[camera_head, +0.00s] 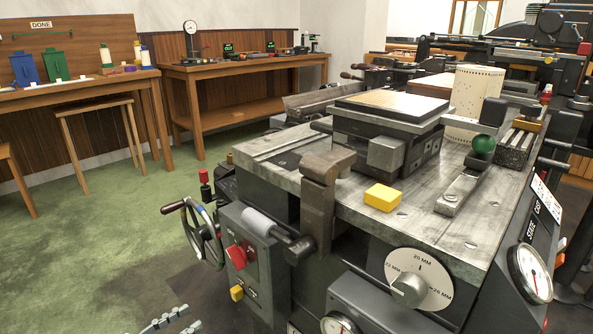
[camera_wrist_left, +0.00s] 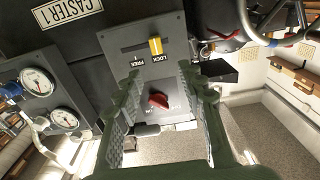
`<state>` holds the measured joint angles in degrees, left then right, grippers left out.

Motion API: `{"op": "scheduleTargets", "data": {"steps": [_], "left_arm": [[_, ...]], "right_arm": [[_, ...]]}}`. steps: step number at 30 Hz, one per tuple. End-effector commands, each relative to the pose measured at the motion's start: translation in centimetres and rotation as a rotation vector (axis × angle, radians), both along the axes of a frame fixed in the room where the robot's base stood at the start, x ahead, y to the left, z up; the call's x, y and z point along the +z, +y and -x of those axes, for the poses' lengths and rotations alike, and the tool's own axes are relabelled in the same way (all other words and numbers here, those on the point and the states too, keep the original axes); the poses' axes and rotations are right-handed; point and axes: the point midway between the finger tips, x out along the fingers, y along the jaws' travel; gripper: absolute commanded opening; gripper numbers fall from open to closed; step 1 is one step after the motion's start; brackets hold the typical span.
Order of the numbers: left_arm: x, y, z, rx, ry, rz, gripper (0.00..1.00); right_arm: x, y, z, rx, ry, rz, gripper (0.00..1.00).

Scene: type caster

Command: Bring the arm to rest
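My left gripper (camera_head: 176,321) shows only its grey fingertips at the bottom edge of the head view, below and left of the control box on the caster. In the left wrist view my left gripper (camera_wrist_left: 160,72) is open, its two green fingers wide apart with nothing held between them. The control box (camera_wrist_left: 125,45) lies beyond the fingers, with a red knob (camera_wrist_left: 158,101) and a yellow lever (camera_wrist_left: 155,45) by the words LOCK and FREE. The fingers look apart from both. The rest of my left arm is hidden in the head view. My right gripper is not in view.
The caster machine (camera_head: 290,165) fills the right, with a handwheel (camera_head: 202,233), a yellow block (camera_head: 382,197), a green ball knob (camera_head: 483,144) and a dial (camera_head: 410,288). Benches (camera_head: 230,70) stand behind. Green floor (camera_head: 110,230) at left is clear.

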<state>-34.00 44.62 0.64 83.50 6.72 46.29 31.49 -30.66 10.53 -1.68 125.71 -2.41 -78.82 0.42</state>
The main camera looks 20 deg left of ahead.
Motion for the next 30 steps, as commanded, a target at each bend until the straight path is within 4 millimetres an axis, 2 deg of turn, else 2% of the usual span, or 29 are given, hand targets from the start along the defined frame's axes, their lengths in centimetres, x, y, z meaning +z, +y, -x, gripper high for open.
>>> {"op": "scheduleTargets", "data": {"steps": [5, 8, 14, 18, 21, 27, 30], "left_arm": [[-0.7, -0.4, -0.3, 0.024, 0.023, -0.009, 0.40], [-2.6, -1.4, -1.0, 0.088, 0.096, -0.046, 0.40], [-8.6, -4.8, -1.5, 0.268, 0.386, -0.181, 0.40], [-11.6, -7.6, 0.3, 0.349, 0.633, -0.279, 0.40], [-12.7, -9.7, 2.5, 0.375, 0.813, -0.343, 0.40], [-12.7, -13.2, 7.4, 0.363, 1.108, -0.427, 0.40], [-12.4, -14.2, 9.0, 0.349, 1.191, -0.449, 0.40]], "right_arm": [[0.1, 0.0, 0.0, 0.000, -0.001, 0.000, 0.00], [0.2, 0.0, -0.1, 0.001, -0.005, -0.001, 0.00], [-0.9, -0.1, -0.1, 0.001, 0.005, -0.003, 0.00], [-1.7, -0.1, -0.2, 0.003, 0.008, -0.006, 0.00], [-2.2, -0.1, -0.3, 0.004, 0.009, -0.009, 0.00], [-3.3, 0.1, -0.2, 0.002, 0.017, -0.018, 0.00], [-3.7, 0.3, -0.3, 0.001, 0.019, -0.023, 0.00]]}}
